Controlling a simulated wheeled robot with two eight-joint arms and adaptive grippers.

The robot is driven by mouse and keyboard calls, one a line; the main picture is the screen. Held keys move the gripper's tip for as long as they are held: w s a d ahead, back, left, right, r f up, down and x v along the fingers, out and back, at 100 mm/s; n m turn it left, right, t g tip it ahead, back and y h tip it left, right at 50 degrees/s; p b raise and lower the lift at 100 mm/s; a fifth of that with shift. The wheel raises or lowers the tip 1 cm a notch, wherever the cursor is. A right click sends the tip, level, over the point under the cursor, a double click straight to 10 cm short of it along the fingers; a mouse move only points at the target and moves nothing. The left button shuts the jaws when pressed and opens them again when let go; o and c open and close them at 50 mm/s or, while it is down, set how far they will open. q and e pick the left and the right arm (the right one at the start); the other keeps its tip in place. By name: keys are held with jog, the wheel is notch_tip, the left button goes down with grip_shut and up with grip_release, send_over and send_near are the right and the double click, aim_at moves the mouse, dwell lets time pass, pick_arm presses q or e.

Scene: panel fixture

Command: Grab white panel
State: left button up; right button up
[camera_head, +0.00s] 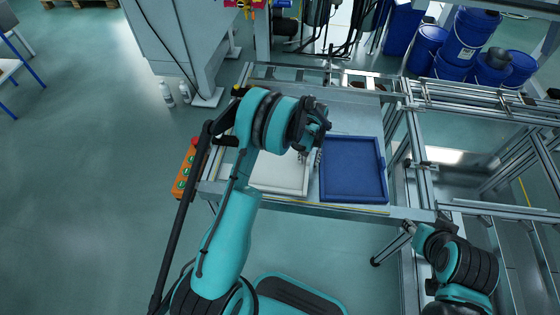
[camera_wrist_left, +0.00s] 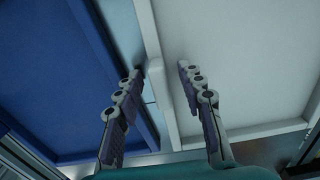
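The white panel (camera_head: 280,177) lies flat on the fixture table, left of the blue panel (camera_head: 352,170). My left arm and wrist cover part of its upper right side. My left gripper (camera_head: 317,154) points down over the border between the two panels. In the left wrist view, its two fingers (camera_wrist_left: 160,71) are apart, with the raised edge of the white panel (camera_wrist_left: 240,65) and a small pale tab (camera_wrist_left: 156,84) between them. One finger is beside the blue panel (camera_wrist_left: 60,80), the other over the white panel. Contact cannot be told. My right gripper does not show; only part of that arm does.
An orange button box (camera_head: 186,170) is at the table's left edge. Metal rails (camera_head: 470,100) run along the right and back. Blue drums (camera_head: 465,40) stand at the back right.

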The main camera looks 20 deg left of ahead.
pick_arm(q)
jog(key=shift+r, duration=0.1)
jog(key=shift+c, duration=0.3)
grip_shut()
